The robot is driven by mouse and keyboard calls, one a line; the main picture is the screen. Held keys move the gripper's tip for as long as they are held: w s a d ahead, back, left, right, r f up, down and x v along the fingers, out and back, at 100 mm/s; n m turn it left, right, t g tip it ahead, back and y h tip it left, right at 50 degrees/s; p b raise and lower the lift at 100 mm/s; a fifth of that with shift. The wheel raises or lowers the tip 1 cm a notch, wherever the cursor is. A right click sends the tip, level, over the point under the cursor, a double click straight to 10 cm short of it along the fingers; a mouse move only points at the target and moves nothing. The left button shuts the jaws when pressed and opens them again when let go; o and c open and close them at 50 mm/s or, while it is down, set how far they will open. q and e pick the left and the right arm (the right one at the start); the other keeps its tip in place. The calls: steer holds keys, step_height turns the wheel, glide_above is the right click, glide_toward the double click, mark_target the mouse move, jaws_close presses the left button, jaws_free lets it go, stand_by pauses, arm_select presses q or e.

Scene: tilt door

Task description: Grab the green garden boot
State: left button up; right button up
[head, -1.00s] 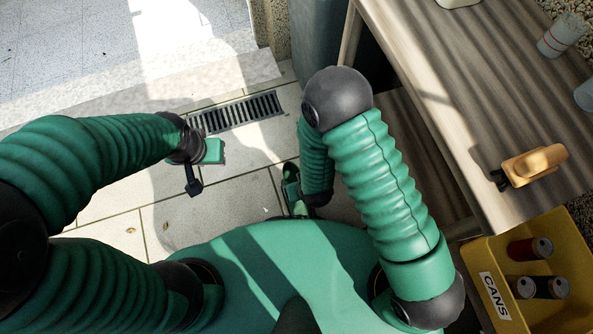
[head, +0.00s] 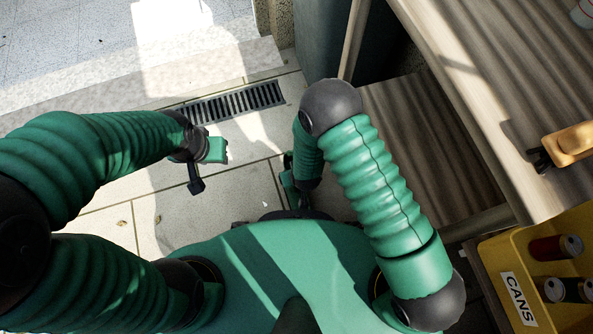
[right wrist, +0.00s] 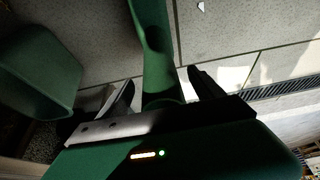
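In the right wrist view, a long green shape (right wrist: 157,50), which looks like the garden boot, runs down from the top edge between the two fingers of my right gripper (right wrist: 160,88). The fingers are apart, with narrow gaps visible beside the green shape. Its lower end is hidden behind the gripper body. In the head view, my right gripper (head: 289,182) is low beside my body and mostly hidden by my arm; no boot can be made out there.
A wooden bench (head: 490,90) stands on the right with an orange-handled tool (head: 570,146) on top. A yellow crate (head: 500,250) marked CANS holds several cans. A drain grate (head: 235,102) crosses the paving. Another green block (right wrist: 40,70) is at the right wrist view's left.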

jaws_close()
stand_by(0.3)
steer(key=shift+r, duration=0.1)
